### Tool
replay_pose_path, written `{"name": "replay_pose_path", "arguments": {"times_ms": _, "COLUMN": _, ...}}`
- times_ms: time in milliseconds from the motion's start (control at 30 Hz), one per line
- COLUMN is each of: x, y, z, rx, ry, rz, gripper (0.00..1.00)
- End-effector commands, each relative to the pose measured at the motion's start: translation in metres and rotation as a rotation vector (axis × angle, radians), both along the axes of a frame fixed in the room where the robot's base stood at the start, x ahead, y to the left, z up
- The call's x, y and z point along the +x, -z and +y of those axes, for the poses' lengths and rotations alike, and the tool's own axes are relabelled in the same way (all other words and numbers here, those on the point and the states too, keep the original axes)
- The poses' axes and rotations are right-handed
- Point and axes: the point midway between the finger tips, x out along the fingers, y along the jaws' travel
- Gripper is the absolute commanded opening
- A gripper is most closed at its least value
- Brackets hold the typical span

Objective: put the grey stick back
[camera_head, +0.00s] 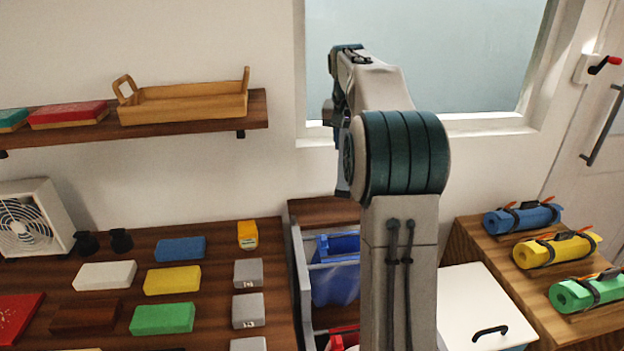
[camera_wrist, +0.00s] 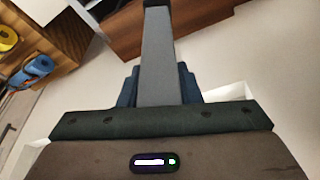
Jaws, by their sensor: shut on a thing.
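A long grey stick (camera_wrist: 159,62) lies between the dark blue fingers of my gripper (camera_wrist: 160,88) in the wrist view. The gripper is shut on it, and the stick extends away from the jaws to a dark end at the top of the picture. In the head view my arm rises in front of the window, and I cannot make out the stick or the jaws there. Three grey blocks (camera_head: 248,273) stand in a column on the wooden counter (camera_head: 218,330), right of the coloured blocks.
An open grey bin unit (camera_head: 297,265) holds a blue bin (camera_head: 336,275). A white lidded box (camera_head: 478,300) stands right of my arm. Rolled mats (camera_head: 553,250) lie on a wooden bench at right. A shelf (camera_head: 190,121) holds a wooden tray (camera_head: 185,105).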

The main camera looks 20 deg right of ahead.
Motion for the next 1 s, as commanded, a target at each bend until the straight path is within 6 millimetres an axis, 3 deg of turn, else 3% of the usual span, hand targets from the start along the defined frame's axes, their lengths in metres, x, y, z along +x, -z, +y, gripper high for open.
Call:
{"name": "replay_pose_path", "arguments": {"times_ms": 200, "x": 0.036, "y": 0.030, "z": 0.038, "rx": 0.001, "ry": -0.004, "rz": 0.003, "gripper": 0.13}}
{"name": "replay_pose_path", "arguments": {"times_ms": 400, "x": 0.055, "y": 0.047, "z": 0.058, "rx": 0.000, "ry": -0.002, "rz": 0.001, "gripper": 0.13}}
{"name": "replay_pose_path", "arguments": {"times_ms": 533, "x": 0.058, "y": 0.054, "z": 0.062, "rx": 0.000, "ry": -0.002, "rz": 0.001, "gripper": 0.13}}
{"name": "replay_pose_path", "arguments": {"times_ms": 800, "x": 0.058, "y": 0.089, "z": 0.063, "rx": 0.000, "ry": -0.002, "rz": 0.002, "gripper": 0.13}}
{"name": "replay_pose_path", "arguments": {"times_ms": 1000, "x": 0.059, "y": 0.091, "z": 0.063, "rx": 0.000, "ry": -0.002, "rz": 0.000, "gripper": 0.13}}
